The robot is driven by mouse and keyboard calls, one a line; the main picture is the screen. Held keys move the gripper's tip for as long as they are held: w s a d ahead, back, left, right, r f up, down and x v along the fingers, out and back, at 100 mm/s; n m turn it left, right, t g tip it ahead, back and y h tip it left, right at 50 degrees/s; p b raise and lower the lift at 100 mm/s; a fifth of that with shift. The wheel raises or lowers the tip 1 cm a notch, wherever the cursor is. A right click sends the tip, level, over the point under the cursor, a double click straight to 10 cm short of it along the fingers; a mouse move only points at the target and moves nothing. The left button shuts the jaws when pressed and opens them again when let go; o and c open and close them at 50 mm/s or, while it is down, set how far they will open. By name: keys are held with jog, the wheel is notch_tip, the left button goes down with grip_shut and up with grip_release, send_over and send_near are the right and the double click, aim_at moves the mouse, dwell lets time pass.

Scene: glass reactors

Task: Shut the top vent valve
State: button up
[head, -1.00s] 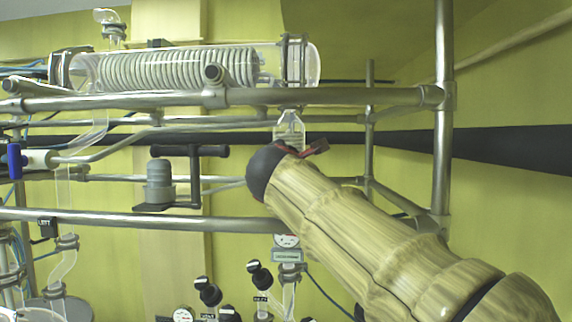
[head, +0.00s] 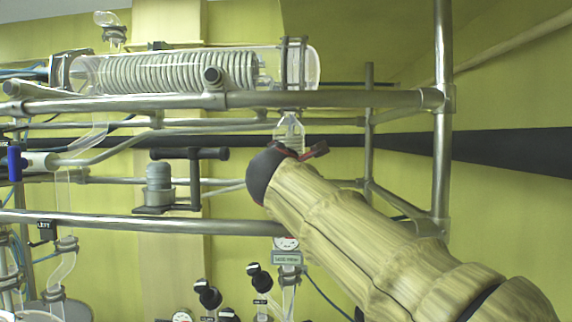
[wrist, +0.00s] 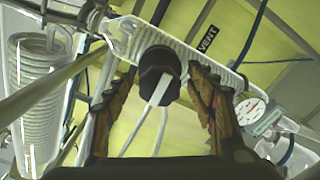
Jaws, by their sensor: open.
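The vent valve has a black round knob with a white bar (wrist: 158,75) across its face, seen in the wrist view beside a black label reading VENT (wrist: 209,39). The knob sits on a pale glass tube. My gripper (wrist: 163,82) is open, with one brown ridged finger on each side of the knob. Gaps show between the fingers and the knob, so they look apart. In the head view my gripper (head: 301,153) is just below the glass neck under the condenser, with the valve mostly hidden behind my arm.
A coiled glass condenser (head: 165,72) lies across the top of a metal pipe frame (head: 345,98). A vertical post (head: 443,130) stands right of my arm. A round gauge (wrist: 251,111) is close to the right finger. Several black knobs (head: 259,277) are lower down.

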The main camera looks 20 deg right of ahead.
jog(key=v, duration=1.2)
